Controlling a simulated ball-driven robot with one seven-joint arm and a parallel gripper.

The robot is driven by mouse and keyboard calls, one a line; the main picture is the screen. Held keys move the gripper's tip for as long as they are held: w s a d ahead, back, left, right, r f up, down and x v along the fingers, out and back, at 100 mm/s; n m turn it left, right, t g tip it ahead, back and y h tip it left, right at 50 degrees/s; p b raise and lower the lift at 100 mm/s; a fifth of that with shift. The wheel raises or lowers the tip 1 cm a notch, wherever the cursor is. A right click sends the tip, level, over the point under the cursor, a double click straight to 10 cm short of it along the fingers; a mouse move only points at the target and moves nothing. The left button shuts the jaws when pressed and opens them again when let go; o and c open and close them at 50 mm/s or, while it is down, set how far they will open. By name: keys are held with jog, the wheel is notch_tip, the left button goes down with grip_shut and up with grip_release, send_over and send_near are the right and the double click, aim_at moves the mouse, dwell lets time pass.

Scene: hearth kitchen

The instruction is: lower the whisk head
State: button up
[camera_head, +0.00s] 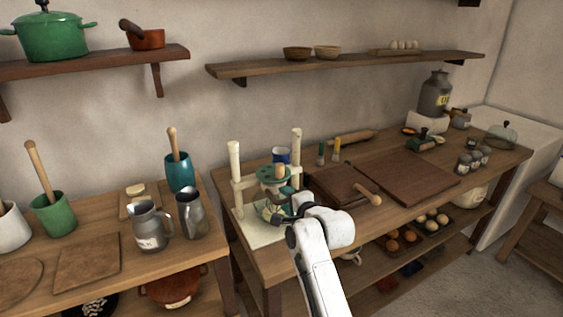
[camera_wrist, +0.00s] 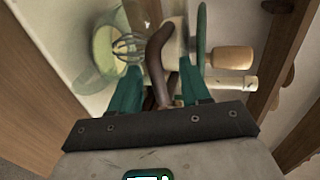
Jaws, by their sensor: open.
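The whisk stand (camera_head: 236,170) has cream posts, a green disc (camera_head: 273,174) and a wooden knob on top, and stands on a pale base. In the wrist view the wire whisk (camera_wrist: 128,46) hangs at or in a pale green bowl (camera_wrist: 103,58); I cannot tell its exact depth. The green disc (camera_wrist: 202,30) and wooden knob (camera_wrist: 232,57) lie to its right. A dark curved handle (camera_wrist: 157,50) runs down between my gripper's (camera_wrist: 158,85) green fingers, which are open on either side of it. In the head view my arm hides part of the stand's front.
A wooden box (camera_head: 330,184) and a large board (camera_head: 404,178) lie right of the stand. A blue cup (camera_head: 281,155) is behind it. Metal jugs (camera_head: 150,228) stand on the separate left table. A shelf (camera_head: 340,64) runs above.

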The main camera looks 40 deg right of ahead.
jog(key=p+v, duration=0.4)
jog(key=v, duration=0.2)
jog(key=shift+s+r, duration=0.15)
jog(key=shift+s, duration=0.15)
jog(key=shift+a, duration=0.1)
dwell(0.3)
